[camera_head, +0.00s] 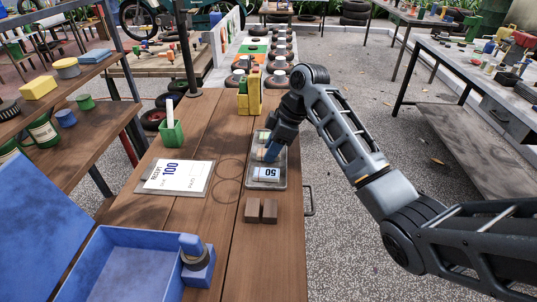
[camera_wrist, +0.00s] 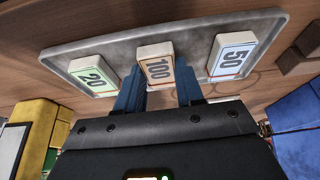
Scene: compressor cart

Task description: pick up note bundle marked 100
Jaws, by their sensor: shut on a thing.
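The note bundle marked 100 (camera_wrist: 157,62) is pale with an orange band and sits between the two bundles marked 20 (camera_wrist: 93,72) and 50 (camera_wrist: 231,55). My gripper (camera_wrist: 160,80) has its two blue fingers on either side of the 100 bundle, shut on it. All three bundles show over the grey metal tray (camera_wrist: 190,40); I cannot tell whether the 100 bundle touches the tray floor. In the head view my gripper (camera_head: 271,154) reaches down into the tray (camera_head: 265,185) and partly hides the 100 bundle. The 50 bundle (camera_head: 267,174) lies clear at the near end.
A card reading 100 (camera_head: 177,176) lies left of the tray, beside thin rings (camera_head: 229,180). A blue open box (camera_head: 130,265) stands near left. A green cup (camera_head: 172,133) and yellow holder (camera_head: 249,95) stand behind.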

